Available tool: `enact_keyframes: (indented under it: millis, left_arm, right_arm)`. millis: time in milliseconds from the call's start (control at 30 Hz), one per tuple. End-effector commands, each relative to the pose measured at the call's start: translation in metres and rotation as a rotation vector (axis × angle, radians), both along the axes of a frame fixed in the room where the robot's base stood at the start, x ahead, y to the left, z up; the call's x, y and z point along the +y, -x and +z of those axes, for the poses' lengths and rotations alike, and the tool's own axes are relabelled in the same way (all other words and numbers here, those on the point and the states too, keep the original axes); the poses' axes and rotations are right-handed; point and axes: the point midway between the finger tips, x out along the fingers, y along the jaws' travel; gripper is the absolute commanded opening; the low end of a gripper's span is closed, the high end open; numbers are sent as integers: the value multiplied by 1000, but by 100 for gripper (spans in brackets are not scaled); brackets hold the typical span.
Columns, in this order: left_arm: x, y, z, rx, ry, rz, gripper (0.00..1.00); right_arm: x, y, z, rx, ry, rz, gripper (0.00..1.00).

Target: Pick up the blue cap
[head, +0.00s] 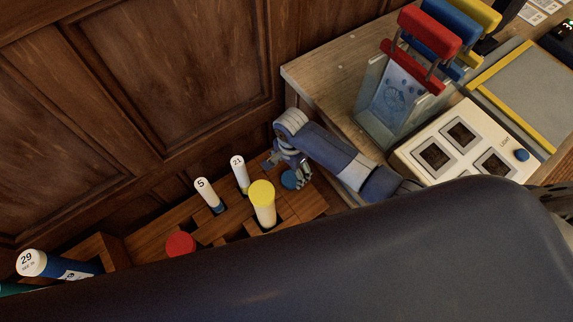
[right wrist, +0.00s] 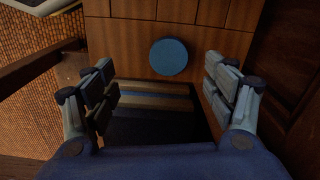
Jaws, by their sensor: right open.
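The blue cap (head: 290,180) is round and shows at the right end of the wooden rack, partly hidden by my right gripper (head: 293,170). In the right wrist view the blue cap (right wrist: 168,57) is a flat disc against the wooden slats, ahead of the fingertips and roughly midway between them. My right gripper (right wrist: 168,95) is open, with its two fingers wide apart and nothing between them. It does not appear to touch the cap. My left gripper is not in view.
The wooden rack (head: 215,212) also holds a yellow-capped tube (head: 262,204), a red cap (head: 180,244) and white tubes marked 5 (head: 207,194) and 21 (head: 240,174).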

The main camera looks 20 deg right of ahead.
Motion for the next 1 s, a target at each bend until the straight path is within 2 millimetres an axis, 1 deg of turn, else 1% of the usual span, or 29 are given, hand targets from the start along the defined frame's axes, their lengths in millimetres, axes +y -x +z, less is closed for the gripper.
enact_keyframes:
  millis: [100, 167, 267, 400, 500, 567, 667, 900, 1000]
  left_arm:
    - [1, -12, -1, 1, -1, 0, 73]
    - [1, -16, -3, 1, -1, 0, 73]
    - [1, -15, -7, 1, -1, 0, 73]
    - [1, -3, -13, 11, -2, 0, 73]
    - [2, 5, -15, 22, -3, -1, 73]
    - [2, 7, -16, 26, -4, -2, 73]
    - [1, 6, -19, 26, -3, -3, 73]
    - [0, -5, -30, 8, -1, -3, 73]
    - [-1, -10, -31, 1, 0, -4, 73]
  right_arm:
    - [0, -11, -3, 2, 0, 0, 78]
    - [0, -14, -9, 5, 2, 0, 78]
    - [0, -14, -25, 4, 2, 1, 78]
    - [0, -12, -44, -3, 1, 1, 78]
    - [0, -11, -52, -4, 0, 1, 78]
    - [0, -12, -56, -3, -1, 1, 78]
    - [-2, -14, -65, -2, 1, 1, 78]
    - [-5, -17, -99, -2, 2, 1, 78]
    - [-5, -18, -106, -4, 0, 0, 78]
